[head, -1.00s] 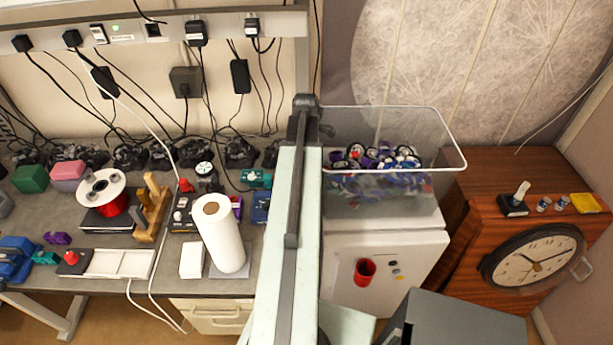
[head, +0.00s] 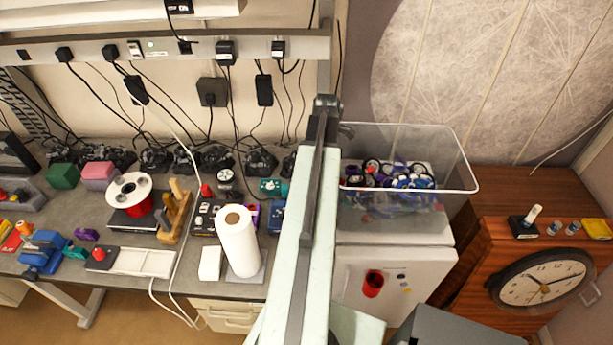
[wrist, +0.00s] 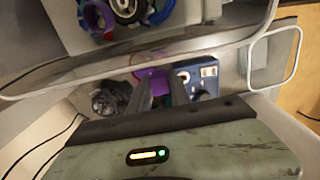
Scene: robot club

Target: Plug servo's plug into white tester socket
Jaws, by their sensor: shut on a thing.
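In the wrist view, the two dark fingers of my gripper (wrist: 160,92) reach up from its green housing, close together. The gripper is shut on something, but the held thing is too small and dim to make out. A purple thing (wrist: 152,82) shows at the fingers; I cannot tell whether it is held or behind them. A blue box with a pale face and a knob (wrist: 207,75) is just right of the fingers. In the head view my arm hides its own gripper. A blue device (head: 277,216) lies on the bench just left of my arm. I cannot identify the servo's plug or the white socket.
A clear bin of wheels (head: 462,189) stands on a white cabinet (head: 420,270) right of my arm. A paper roll (head: 238,245), a spool (head: 130,190) and controllers crowd the bench left of it. Cables hang from the power strip (head: 100,52). A wooden clock (head: 490,232) is at the right.

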